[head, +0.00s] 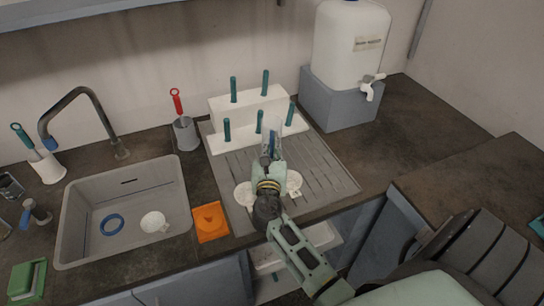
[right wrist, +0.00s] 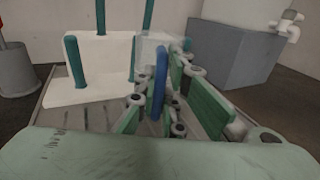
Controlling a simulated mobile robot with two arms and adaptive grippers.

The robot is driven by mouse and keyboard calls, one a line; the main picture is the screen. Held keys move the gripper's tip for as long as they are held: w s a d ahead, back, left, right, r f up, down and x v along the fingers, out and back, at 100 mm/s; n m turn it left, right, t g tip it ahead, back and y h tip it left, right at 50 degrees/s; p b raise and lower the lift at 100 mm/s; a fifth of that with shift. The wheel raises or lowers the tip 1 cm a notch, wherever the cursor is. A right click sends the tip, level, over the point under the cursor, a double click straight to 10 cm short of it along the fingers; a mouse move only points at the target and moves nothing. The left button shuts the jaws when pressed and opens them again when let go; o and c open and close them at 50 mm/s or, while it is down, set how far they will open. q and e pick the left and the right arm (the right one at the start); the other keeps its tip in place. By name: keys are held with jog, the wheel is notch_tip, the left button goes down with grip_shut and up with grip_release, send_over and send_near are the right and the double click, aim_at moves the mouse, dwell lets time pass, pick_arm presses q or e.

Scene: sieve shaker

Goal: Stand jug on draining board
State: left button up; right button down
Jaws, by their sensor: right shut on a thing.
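My right gripper (head: 270,158) is over the draining board (head: 325,172), in front of the white peg rack, and is shut. In the right wrist view its fingers (right wrist: 165,105) close around an upright blue piece (right wrist: 160,78), which looks like the handle of the jug. A little of this blue piece also shows in the head view (head: 272,143). The jug's body is mostly hidden by my gripper or blends with the white rack behind. Whether its base touches the board cannot be told. My left gripper is not in view.
The white rack (head: 229,107) with several teal pegs stands at the board's back. White round pieces (head: 243,193) lie near its front edge. The sink (head: 75,238) holds a blue ring (head: 112,224) and a white item (head: 153,221). A white water tank (head: 345,50) stands back right. The board's right side is clear.

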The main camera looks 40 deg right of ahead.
aim_at(272, 156)
notch_tip(272, 156, down, 4)
jog(key=shift+r+b, duration=0.2)
jog(key=shift+b, duration=0.15)
jog(key=shift+f, duration=0.1)
jog(key=c, duration=1.9)
grip_release()
jog(key=shift+o, duration=0.2)
